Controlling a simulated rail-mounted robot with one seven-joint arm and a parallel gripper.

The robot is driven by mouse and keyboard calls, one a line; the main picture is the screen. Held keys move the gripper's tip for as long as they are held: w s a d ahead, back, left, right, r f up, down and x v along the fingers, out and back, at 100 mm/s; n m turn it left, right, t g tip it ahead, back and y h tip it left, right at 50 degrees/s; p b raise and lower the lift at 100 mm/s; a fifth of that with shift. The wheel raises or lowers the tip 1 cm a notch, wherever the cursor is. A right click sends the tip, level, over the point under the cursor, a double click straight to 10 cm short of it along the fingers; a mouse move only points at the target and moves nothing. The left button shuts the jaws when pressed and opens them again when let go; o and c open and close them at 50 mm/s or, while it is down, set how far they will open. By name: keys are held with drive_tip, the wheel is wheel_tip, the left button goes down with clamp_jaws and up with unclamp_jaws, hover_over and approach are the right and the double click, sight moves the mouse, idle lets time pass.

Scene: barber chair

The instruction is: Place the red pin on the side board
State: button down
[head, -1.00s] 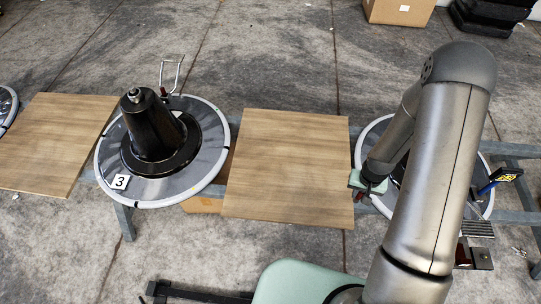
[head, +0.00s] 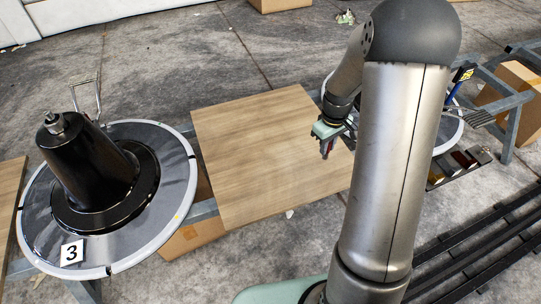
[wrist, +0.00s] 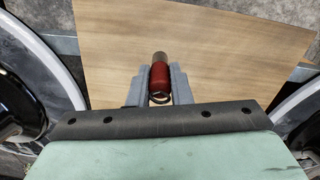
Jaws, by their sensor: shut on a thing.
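The red pin (wrist: 160,77) is between the two grey fingers of my gripper (wrist: 159,84) in the wrist view, with a bare metal tip at its far end and a ring at its near end. In the head view my gripper (head: 325,146) is shut on the pin over the right part of the wooden side board (head: 262,150). The side board (wrist: 120,40) also lies behind the pin in the wrist view. The board's top is bare. I cannot tell how high the pin is above it.
A round grey platform with a black cone (head: 88,170) and a "3" tag (head: 72,252) stands left of the board. Another round platform (head: 447,132) is partly hidden behind my arm at right. A cardboard box (head: 190,238) sits below the board's left edge.

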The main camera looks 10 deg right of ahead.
drive_tip(key=shift+d+f+n+b, duration=0.2)
drive_tip(key=shift+d+n+b, duration=0.15)
drive_tip(key=shift+b, duration=0.25)
drive_tip(key=shift+w+a+f+b, duration=0.95)
drive_tip(key=shift+w+a+f, duration=0.3)
drive_tip(key=shift+a+f, duration=0.8)
drive_tip(key=shift+w+a+f+b, duration=0.9)
drive_tip(key=shift+w+a+f, duration=0.3)
drive_tip(key=shift+a+f, duration=0.8)
drive_tip(key=shift+w+a+f+b, duration=0.95)
drive_tip(key=shift+w+a+f, duration=0.3)
drive_tip(key=shift+a+f, duration=0.75)
drive_tip(key=shift+d+f, duration=0.25)
drive_tip(key=shift+f, duration=0.1)
drive_tip(key=c, duration=1.3)
unclamp_jaws()
